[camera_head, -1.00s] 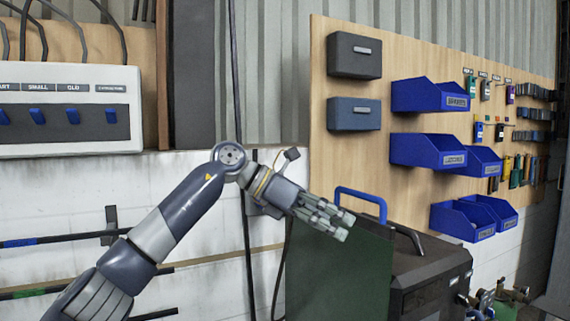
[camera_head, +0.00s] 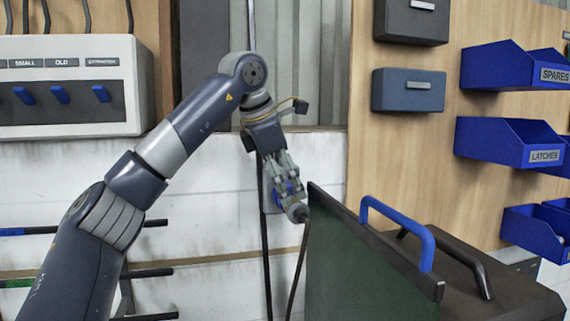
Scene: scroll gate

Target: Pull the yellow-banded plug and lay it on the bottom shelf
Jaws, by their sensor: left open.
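My left gripper (camera_head: 290,197) is open and points down in front of the white wall, beside a dark vertical cable. Its fingers partly cover a small grey and blue fitting (camera_head: 270,200) on the wall. A dark rounded end shows at the fingertips; I cannot tell whether it is a plug or part of the gripper. I cannot make out a yellow-banded plug. A yellowish lead runs along my own wrist. No bottom shelf can be clearly identified. My right gripper is not in view.
A switch box (camera_head: 70,85) hangs upper left. Blue bins (camera_head: 510,145) and drawers (camera_head: 408,90) hang right. Rods project at lower left.

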